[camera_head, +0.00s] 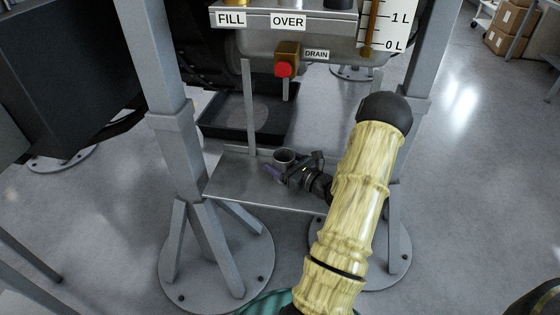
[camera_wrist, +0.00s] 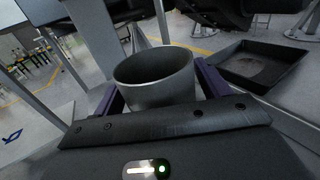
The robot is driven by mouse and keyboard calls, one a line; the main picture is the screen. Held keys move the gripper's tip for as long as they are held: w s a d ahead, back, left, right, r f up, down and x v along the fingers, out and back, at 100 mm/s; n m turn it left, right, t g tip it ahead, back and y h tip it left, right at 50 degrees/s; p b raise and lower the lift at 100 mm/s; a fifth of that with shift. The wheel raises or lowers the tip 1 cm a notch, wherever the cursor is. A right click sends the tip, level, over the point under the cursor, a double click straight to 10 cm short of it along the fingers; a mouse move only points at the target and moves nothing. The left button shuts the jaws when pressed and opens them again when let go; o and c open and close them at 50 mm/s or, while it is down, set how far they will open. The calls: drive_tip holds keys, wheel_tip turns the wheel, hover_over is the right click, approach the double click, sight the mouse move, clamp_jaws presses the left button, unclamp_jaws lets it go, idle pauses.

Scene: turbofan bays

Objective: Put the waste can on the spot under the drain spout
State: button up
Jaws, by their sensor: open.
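The waste can (camera_wrist: 155,80) is a small grey open-topped cylinder. It stands upright on the grey metal shelf (camera_head: 236,180) below the drain spout, and it also shows in the head view (camera_head: 284,156). My gripper (camera_head: 281,168) is low at the shelf with its purple fingers on either side of the can. In the wrist view the fingers (camera_wrist: 160,92) are apart, with the can between them.
A black square tray (camera_head: 215,128) lies on the floor behind the shelf. Grey posts (camera_head: 170,110) stand at both sides of the shelf, and a thin upright (camera_head: 250,105) rises behind it. FILL and OVER labels and a level gauge (camera_head: 385,25) are above.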

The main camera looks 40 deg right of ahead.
drive_tip(key=s, duration=0.3)
drive_tip(key=s+d+p, duration=0.1)
drive_tip(key=s, duration=0.3)
drive_tip(key=s+d, duration=0.1)
drive_tip(key=s, duration=0.3)
drive_tip(key=shift+s+d+p, duration=0.1)
drive_tip(key=shift+s+p, duration=0.15)
drive_tip(key=shift+p, duration=0.1)
drive_tip(key=shift+c, duration=0.2)
